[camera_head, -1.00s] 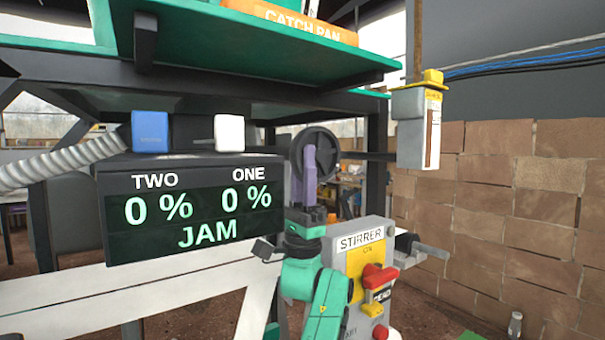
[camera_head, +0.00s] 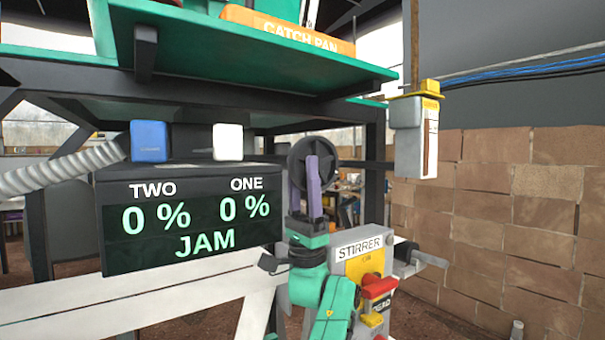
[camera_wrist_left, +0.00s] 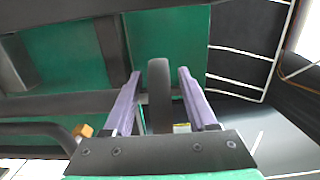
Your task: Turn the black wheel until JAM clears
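The black wheel (camera_head: 299,152) stands beside the display, partly hidden behind my left gripper (camera_head: 314,160). My left gripper's purple fingers point up in front of the wheel and stand apart. In the left wrist view the wheel (camera_wrist_left: 160,95) shows edge-on between the spread fingers (camera_wrist_left: 158,85), with a visible gap on both sides. The dark display (camera_head: 190,222) reads TWO 0 %, ONE 0 % and JAM in green. My right gripper is not in view.
A grey STIRRER box (camera_head: 350,268) with a red handle (camera_head: 380,287) stands just right of my left arm. A green shelf with an orange catch pan (camera_head: 285,30) is overhead. A grey and yellow box (camera_head: 415,135) hangs at right before a block wall (camera_head: 510,210).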

